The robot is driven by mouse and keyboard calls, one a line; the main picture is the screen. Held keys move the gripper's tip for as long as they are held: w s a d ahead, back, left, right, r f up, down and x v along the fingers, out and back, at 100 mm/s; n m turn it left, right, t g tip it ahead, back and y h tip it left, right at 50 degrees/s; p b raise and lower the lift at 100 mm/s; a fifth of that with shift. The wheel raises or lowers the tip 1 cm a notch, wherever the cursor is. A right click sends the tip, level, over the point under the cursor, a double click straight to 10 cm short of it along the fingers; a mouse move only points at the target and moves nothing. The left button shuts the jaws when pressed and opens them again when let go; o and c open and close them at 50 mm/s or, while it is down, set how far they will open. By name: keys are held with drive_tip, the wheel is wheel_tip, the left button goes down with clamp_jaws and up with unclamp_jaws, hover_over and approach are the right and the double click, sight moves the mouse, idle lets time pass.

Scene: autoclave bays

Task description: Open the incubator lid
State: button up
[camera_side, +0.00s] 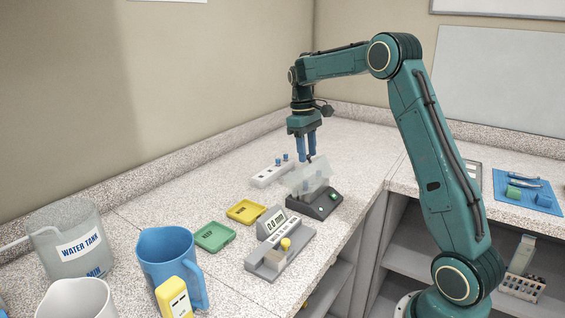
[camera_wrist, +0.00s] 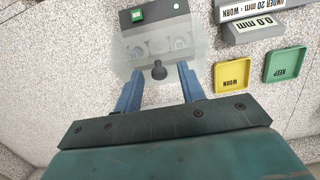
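The incubator has a dark base (camera_side: 324,206) with small green lights and a translucent lid (camera_side: 304,181). The lid also shows in the wrist view (camera_wrist: 140,58), with two round shapes faintly visible through it. A dark round knob (camera_wrist: 159,70) is at the lid edge nearest my gripper. My gripper (camera_side: 307,155) is above the incubator, pointing down. In the wrist view its blue fingers (camera_wrist: 158,74) are apart, one on each side of the knob, with a gap showing on both sides. The lid looks slanted in the side view; whether it is raised I cannot tell.
A pale rack (camera_side: 268,176) with blue-topped items stands behind the incubator. A grey gauge (camera_side: 276,250), yellow tray (camera_side: 245,211) and green tray (camera_side: 214,236) lie in front. A blue jug (camera_side: 170,258) and water tank (camera_side: 67,240) stand further left. The counter edge is close on the right.

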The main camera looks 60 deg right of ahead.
sight(311, 161)
drive_tip(key=shift+s+d+f+t, duration=0.1)
drive_tip(key=shift+s+d+t, duration=0.05)
drive_tip(key=shift+s+t, duration=0.25)
drive_tip(key=shift+s, duration=0.1)
drive_tip(key=shift+s+f+t, duration=0.1)
drive_tip(key=shift+s+t, duration=0.1)
drive_tip(key=shift+t, duration=0.1)
wheel_tip(311, 161, up, 14)
idle(0.9)
drive_tip(key=shift+f, duration=0.1)
